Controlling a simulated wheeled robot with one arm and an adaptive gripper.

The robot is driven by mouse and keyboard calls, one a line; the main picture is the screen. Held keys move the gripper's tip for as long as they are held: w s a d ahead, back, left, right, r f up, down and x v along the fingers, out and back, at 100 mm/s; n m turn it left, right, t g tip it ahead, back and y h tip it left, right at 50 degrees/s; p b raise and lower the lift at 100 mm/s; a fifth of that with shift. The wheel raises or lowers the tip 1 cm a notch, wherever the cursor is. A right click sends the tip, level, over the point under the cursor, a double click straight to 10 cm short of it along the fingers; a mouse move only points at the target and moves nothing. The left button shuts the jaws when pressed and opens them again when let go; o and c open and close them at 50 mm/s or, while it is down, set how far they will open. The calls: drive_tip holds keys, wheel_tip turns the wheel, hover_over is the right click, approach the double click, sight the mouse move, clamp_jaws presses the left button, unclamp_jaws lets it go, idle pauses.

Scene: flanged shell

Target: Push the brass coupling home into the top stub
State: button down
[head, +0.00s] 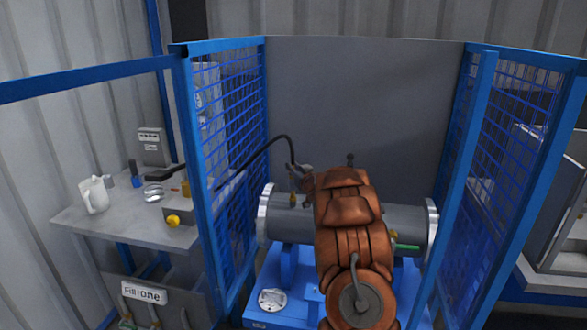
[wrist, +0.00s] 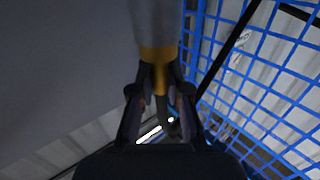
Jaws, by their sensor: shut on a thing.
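The grey flanged shell (head: 405,220) lies on its side on a blue base, its middle hidden by my orange arm. My gripper (wrist: 159,85) is shut on the brass coupling (wrist: 155,55) in the wrist view. The coupling's far end meets a grey rounded part (wrist: 155,20); I cannot tell how deep it sits or whether that part is the top stub. In the head view my gripper (head: 302,177) is above the shell's left part, where a small brass piece (head: 292,199) shows. A black hose (head: 262,152) arches to it from the left.
Blue mesh panels (head: 230,130) stand close on the left and right (head: 510,130), with a grey panel (head: 365,100) behind. A bench (head: 130,215) on the left holds a white jug (head: 94,195) and small items. A green handle (head: 406,247) is at the shell's right.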

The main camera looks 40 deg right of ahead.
drive_tip(key=shift+f+b, duration=0.75)
drive_tip(key=shift+f, duration=1.2)
drive_tip(key=c, duration=1.1)
unclamp_jaws()
drive_tip(key=shift+o, duration=0.2)
drive_tip(key=v, duration=1.2)
drive_tip(key=shift+w+r, duration=0.1)
